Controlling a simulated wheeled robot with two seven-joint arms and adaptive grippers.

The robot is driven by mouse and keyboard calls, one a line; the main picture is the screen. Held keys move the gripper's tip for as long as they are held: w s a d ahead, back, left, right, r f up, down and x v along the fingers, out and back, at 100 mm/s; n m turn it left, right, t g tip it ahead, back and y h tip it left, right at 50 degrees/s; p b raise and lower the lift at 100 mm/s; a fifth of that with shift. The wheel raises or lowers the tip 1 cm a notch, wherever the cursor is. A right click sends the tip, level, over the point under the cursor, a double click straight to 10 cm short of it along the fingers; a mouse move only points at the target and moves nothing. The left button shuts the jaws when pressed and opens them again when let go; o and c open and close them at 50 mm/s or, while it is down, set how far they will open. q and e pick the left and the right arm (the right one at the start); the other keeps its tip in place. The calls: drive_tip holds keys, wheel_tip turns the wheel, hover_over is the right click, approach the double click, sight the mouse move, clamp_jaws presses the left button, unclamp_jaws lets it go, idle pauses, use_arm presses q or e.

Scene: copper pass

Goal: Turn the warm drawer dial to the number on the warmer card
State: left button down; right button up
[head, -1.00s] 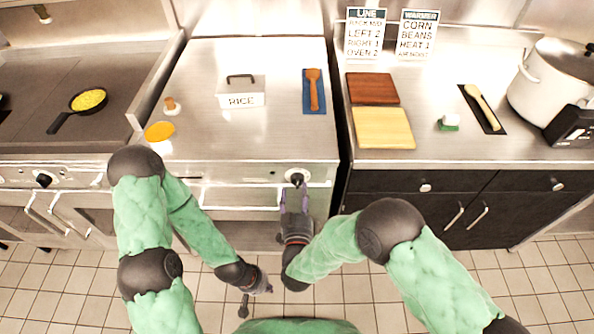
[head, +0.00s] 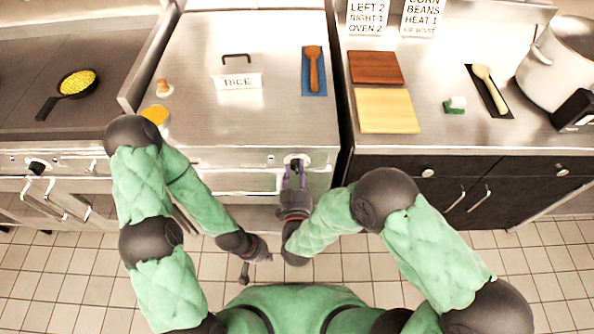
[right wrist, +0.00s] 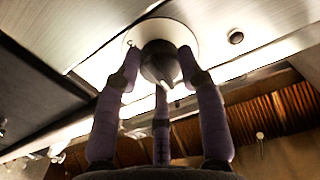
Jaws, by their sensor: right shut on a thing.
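The dark warm drawer dial (right wrist: 160,62) sits on a round white plate on the steel front. In the head view the dial (head: 295,162) is mostly covered by my right gripper (head: 295,172). In the right wrist view the purple fingers of my right gripper (right wrist: 160,80) are around the dial and shut on it. I cannot read the dial's numbers. The warmer card (head: 423,18) stands at the back right; it reads "CORN, BEANS, HEAT 1", its top cut off. My left gripper (head: 264,256) hangs low, away from the front; its fingers are too small to judge.
A small dark button (right wrist: 236,37) sits beside the dial. The line card (head: 367,18) stands left of the warmer card. The rice holder (head: 237,80), blue mat with spatula (head: 314,70) and cutting boards (head: 387,110) lie on the counters above. The floor below is clear.

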drive_tip(key=shift+m, duration=0.3)
drive_tip(key=m+b, duration=0.1)
drive_tip(key=m, duration=0.3)
drive_tip(key=shift+b, duration=0.35)
drive_tip(key=m+b, duration=0.1)
drive_tip(key=m, duration=0.4)
drive_tip(key=shift+b, duration=0.4)
drive_tip(key=o, duration=1.2)
drive_tip(key=shift+c, duration=0.2)
